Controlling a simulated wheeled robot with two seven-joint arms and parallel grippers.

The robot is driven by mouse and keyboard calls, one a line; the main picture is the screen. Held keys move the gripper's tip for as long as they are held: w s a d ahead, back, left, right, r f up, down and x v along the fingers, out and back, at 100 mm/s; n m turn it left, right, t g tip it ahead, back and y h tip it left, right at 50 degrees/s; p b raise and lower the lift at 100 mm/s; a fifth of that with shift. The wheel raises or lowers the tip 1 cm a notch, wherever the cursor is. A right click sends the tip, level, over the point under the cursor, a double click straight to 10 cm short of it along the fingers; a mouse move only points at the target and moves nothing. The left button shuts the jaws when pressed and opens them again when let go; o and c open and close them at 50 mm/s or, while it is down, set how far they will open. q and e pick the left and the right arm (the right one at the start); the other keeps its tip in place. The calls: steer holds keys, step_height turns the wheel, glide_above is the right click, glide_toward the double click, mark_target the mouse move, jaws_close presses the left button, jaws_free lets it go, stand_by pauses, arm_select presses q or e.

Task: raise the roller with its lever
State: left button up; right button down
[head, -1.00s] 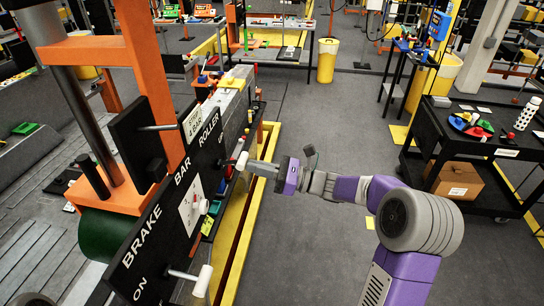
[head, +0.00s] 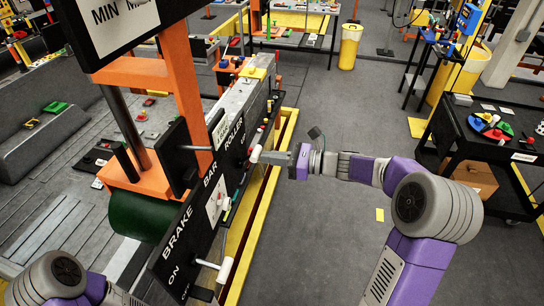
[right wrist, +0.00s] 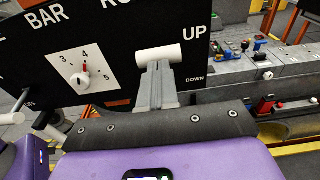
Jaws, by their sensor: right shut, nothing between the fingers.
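The roller lever has a white cylindrical handle (head: 255,153) at the far end of the black panel (head: 200,205), by the ROLLER lettering. In the right wrist view the handle (right wrist: 158,55) lies across, beside the words UP and DOWN. My right gripper (head: 278,158) is shut and empty, its fingertips at the handle; in the right wrist view the fingers (right wrist: 158,85) end just below it, and I cannot tell whether they touch. The green roller (head: 138,214) sits under the orange frame (head: 125,170). My left arm shows at lower left, but its gripper is out of view.
A brake lever with a white handle (head: 225,270) sticks out from the panel's near end. A dial (right wrist: 82,78) sits between the levers. A yellow rail (head: 262,195) runs alongside the machine. Grey floor is open on the right, before a black cart (head: 490,150).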

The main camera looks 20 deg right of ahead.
stand_by(0.4)
steer(key=f+b+v, duration=0.1)
steer(key=b+v, duration=0.1)
steer(key=v, duration=1.1)
steer(key=s+a+f+n+g+h+b, duration=0.2)
steer(key=a+f+g, duration=0.1)
steer(key=f, duration=0.8)
steer(key=s+a+f+n+g+h+b, duration=0.15)
steer(key=a+f, duration=0.25)
steer(key=f, duration=0.8)
steer(key=s+a+f+n+g+h+b, duration=0.2)
steer(key=a+f+g, duration=0.1)
steer(key=f, duration=0.8)
steer(key=s+a+f+n+h+b, duration=0.1)
steer(key=s+a+f+n+b, duration=0.1)
steer(key=f, duration=0.5)
steer(key=s+a+f+n+g+h+b, duration=0.1)
steer(key=s+a+f+n+b, duration=0.1)
steer(key=s+a+f+n, duration=0.3)
steer(key=s+a+f+n+h+b, duration=0.2)
steer(key=s+a+f+n+b, duration=0.1)
steer(key=f+n, duration=0.7)
steer(key=s+a, duration=0.1)
steer(key=s, duration=0.1)
steer(key=shift+s+a+g, duration=0.25)
steer(key=shift+s+g, duration=0.1)
steer(key=shift+s, duration=0.05)
